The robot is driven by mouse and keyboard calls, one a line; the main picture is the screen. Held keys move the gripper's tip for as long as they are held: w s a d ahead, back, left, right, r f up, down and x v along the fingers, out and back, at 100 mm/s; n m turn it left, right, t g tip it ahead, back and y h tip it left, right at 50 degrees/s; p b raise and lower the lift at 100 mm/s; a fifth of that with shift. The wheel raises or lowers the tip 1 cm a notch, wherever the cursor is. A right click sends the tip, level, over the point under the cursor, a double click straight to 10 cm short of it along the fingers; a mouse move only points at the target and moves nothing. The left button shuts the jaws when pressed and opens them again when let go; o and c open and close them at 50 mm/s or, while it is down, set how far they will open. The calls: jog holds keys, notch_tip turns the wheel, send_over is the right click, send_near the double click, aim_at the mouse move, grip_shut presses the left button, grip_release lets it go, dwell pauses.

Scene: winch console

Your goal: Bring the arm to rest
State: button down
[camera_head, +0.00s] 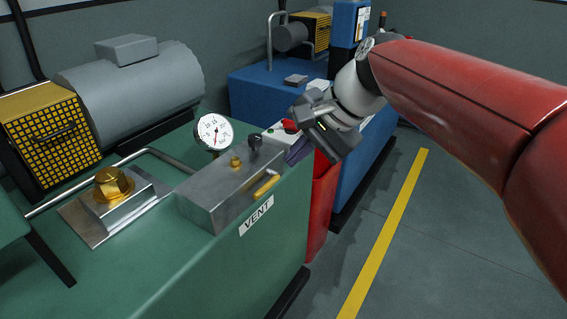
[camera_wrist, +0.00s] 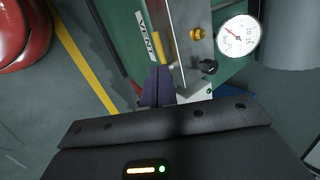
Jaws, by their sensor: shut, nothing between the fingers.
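My red arm reaches in from the right in the head view. My gripper (camera_head: 296,154) hangs at the right end of the green console (camera_head: 215,262), by its far corner. Its dark fingers (camera_wrist: 156,86) are together and empty in the wrist view. The grey valve block (camera_head: 212,198) carries a yellow lever (camera_head: 266,186), a brass fitting (camera_head: 236,162) and a black knob (camera_head: 254,142). The lever also shows in the wrist view (camera_wrist: 155,48), just beyond the fingertips. I cannot tell whether they touch it. A VENT label (camera_head: 257,215) sits below the lever.
A round dial gauge (camera_head: 214,132) stands behind the block. A red object (camera_head: 320,205) is beside the console's end, below my gripper. A blue console (camera_head: 258,90) stands behind. Open floor with a yellow line (camera_head: 385,235) lies to the right.

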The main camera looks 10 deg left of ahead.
jog(key=v, duration=0.5)
jog(key=s+d+f+n+t+h, duration=0.2)
jog(key=s+d+f+h, duration=0.1)
jog(key=s+d+f, duration=0.3)
jog(key=s+d+f+n+t+h, duration=0.2)
jog(key=s+d+f, duration=0.5)
jog(key=d, duration=0.7)
notch_tip(320, 180, down, 3)
jog(key=shift+s+r+n+h, duration=0.2)
jog(key=shift+n+h, duration=0.2)
jog(key=shift+h, duration=0.4)
